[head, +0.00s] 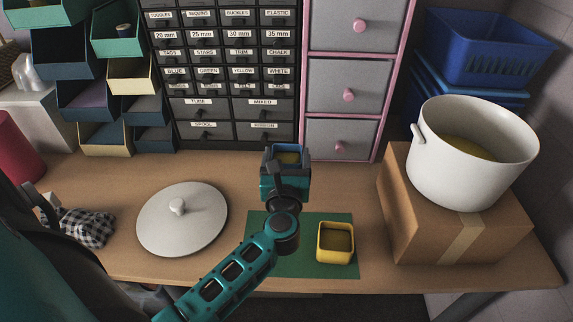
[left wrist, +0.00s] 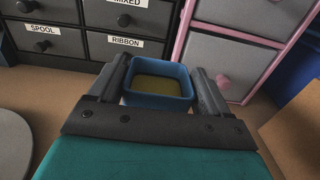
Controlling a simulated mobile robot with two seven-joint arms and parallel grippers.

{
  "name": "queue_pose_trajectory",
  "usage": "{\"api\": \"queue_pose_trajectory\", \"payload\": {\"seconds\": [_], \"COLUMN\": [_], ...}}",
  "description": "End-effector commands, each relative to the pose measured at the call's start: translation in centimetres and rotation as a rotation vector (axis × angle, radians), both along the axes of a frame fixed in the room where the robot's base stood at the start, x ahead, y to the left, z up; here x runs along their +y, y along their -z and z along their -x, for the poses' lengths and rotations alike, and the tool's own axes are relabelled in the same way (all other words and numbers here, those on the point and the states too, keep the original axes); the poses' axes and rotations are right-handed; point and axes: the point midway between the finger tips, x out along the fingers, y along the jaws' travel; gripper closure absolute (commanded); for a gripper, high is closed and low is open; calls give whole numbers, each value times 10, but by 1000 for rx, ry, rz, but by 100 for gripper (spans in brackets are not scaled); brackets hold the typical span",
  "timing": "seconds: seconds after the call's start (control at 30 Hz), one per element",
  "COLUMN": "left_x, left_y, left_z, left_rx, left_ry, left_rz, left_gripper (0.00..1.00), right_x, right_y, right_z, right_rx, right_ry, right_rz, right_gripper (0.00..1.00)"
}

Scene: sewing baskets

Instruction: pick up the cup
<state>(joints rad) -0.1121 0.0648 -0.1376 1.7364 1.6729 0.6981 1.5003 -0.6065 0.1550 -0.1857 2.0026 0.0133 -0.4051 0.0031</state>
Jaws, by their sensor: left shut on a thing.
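A blue square cup (left wrist: 158,84) with a yellowish inside sits between the two fingers of my left gripper (left wrist: 160,92) in the left wrist view. In the head view the same blue cup (head: 287,157) shows at the far end of my left arm, near the drawer fronts. My left gripper (head: 286,168) is shut on it. Whether the cup touches the table is hidden. A yellow square cup (head: 335,243) stands on the green mat (head: 261,224), to the right of my left forearm. My right gripper is not clearly seen.
A white lid (head: 190,228) lies left of the mat. A cardboard box (head: 412,222) with a white pot (head: 470,165) on it stands at the right. Small labelled drawers (head: 228,108) and a pink-framed drawer unit (head: 343,85) line the back. A checked cloth (head: 88,227) lies at left.

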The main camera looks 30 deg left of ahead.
Motion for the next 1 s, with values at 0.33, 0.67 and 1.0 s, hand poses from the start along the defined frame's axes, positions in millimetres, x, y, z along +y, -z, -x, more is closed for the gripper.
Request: {"api": "queue_pose_trajectory", "payload": {"seconds": [0.33,0.67,1.0], "left_x": [0,0,0], "left_y": [-57,-99,-126], "left_z": [0,0,0], "left_rx": [-2,-3,-1], "left_ry": [-1,0,-1], "left_rz": [2,1,0], "left_gripper": [54,54,54], "right_x": [-4,-13,-12], "right_y": [-14,-22,-34], "right_z": [6,9,10], "right_rx": [-1,2,5], "right_ry": [18,31,25], "right_rz": [4,17,18], "right_gripper": [40,40,40]}}
